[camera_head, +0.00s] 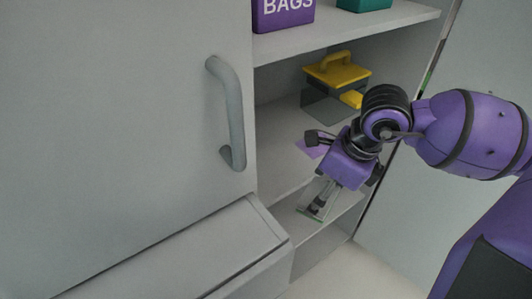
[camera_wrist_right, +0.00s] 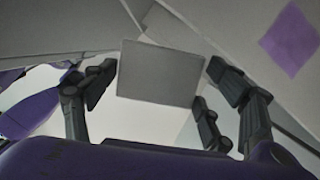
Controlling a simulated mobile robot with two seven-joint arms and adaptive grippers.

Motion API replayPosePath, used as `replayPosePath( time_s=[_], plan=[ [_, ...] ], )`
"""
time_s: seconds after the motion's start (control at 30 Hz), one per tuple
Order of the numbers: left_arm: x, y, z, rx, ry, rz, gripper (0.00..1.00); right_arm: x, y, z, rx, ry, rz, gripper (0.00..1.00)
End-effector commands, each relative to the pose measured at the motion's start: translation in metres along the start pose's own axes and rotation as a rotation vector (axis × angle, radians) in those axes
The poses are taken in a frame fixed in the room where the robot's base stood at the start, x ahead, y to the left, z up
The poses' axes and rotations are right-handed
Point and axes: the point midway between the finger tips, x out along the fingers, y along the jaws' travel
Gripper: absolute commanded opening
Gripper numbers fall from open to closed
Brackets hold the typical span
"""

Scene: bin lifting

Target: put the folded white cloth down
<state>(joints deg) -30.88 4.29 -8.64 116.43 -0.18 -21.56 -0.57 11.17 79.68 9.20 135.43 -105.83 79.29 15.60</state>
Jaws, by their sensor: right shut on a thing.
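The folded white cloth (camera_wrist_right: 160,73) looks like a flat pale grey square in the right wrist view. It sits between the fingers of my right gripper (camera_wrist_right: 158,98), which is shut on it. In the head view my right gripper (camera_head: 318,205) points down at the front of the cabinet's lower shelves, and the cloth is hard to make out there. I cannot tell whether the cloth touches a shelf. My left gripper is in neither view.
A purple square patch (camera_wrist_right: 290,40) lies on the middle shelf (camera_head: 285,170). A purple BAGS box (camera_head: 283,14) and a teal box (camera_head: 365,4) stand above. A door handle (camera_head: 228,115) is at left.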

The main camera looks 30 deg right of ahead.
Motion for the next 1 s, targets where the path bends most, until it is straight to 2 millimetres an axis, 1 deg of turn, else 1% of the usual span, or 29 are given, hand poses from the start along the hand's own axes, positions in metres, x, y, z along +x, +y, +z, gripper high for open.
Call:
replayPosePath(
  time_s=[0.07,0.17,0.23,0.33,0.47,0.7,0.8,0.9,1.0],
  plan=[
    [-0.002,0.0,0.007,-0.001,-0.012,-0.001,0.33,0.001,-0.002,0.004,0.001,-0.001,0.0,0.56],
    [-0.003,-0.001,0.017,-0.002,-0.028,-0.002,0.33,0.004,-0.008,0.016,0.001,-0.003,0.0,0.56],
    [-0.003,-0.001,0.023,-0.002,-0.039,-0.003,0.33,0.006,-0.013,0.027,0.0,-0.005,-0.001,0.56],
    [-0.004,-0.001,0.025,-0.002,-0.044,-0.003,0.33,0.011,-0.021,0.043,0.001,-0.006,0.001,0.56],
    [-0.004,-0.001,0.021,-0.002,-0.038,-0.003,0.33,0.016,-0.032,0.067,0.002,-0.007,0.001,0.56],
    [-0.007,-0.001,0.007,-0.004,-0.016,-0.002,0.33,0.029,-0.057,0.119,0.001,-0.007,0.002,0.56],
    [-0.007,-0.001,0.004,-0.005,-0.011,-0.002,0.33,0.035,-0.066,0.135,0.001,-0.004,0.002,0.56],
    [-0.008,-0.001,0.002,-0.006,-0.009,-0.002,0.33,0.039,-0.072,0.145,0.002,-0.003,0.001,0.56],
    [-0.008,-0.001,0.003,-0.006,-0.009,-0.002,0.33,0.041,-0.074,0.149,0.0,-0.001,0.002,0.56]
  ],
)
